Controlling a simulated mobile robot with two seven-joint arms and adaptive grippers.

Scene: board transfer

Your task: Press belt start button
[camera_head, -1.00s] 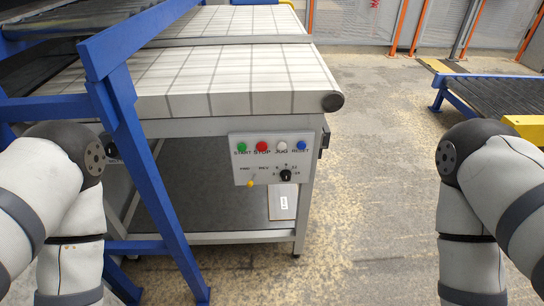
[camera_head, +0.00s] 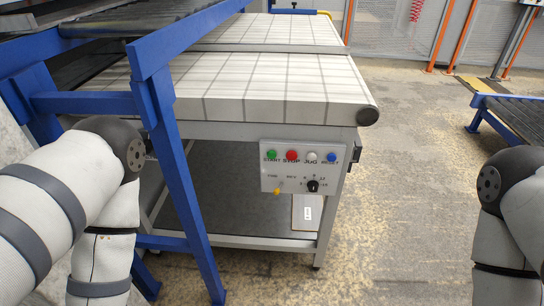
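The green start button (camera_head: 271,154) is at the left end of the top row on a pale control panel (camera_head: 299,185). Beside it are a red stop button (camera_head: 292,155), a white jog button (camera_head: 311,156) and a blue reset button (camera_head: 332,157). The panel is fixed to the front of the belt table, below the white belt (camera_head: 270,90). My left arm is at the left and my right arm is at the right edge. Both grippers are out of the picture, and nothing of mine covers the panel.
A blue frame post (camera_head: 177,165) stands between my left arm and the panel. A blue-framed roller conveyor (camera_head: 515,115) is at the far right. The concrete floor (camera_head: 405,190) right of the belt table is clear.

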